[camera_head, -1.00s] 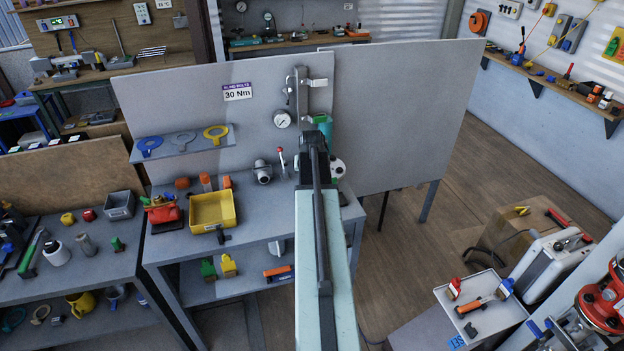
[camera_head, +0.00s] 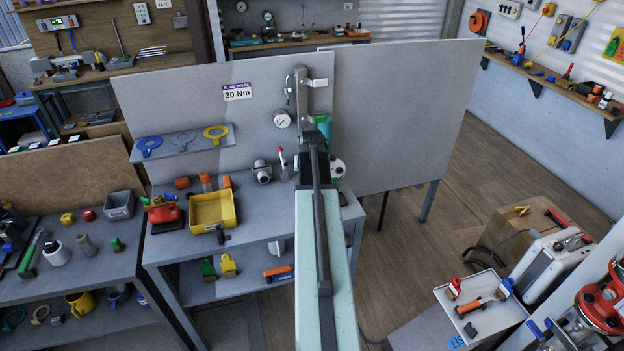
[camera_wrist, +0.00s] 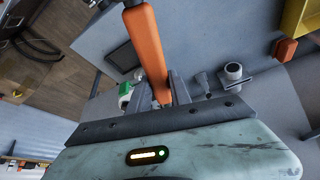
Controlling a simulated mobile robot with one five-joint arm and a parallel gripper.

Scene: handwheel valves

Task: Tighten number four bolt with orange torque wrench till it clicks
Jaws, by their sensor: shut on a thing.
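The orange handle (camera_wrist: 148,50) of a tool, taken as the orange torque wrench, is between the jaws of my gripper (camera_wrist: 162,90) in the wrist view. My gripper is shut on it. The handle runs up to a dark part at the top edge, where the tool's far end leaves the picture. In the head view my own arm hides the gripper and the handle. A sign reading 30 Nm (camera_head: 237,92) is on the grey upright panel (camera_head: 262,75) behind the bench. I cannot make out a number four bolt or any bolt number in either view.
The grey bench (camera_head: 265,220) carries a yellow bin (camera_head: 212,210) and small fittings left of my arm. A tray (camera_head: 480,305) with tools stands at right. Open floor lies between.

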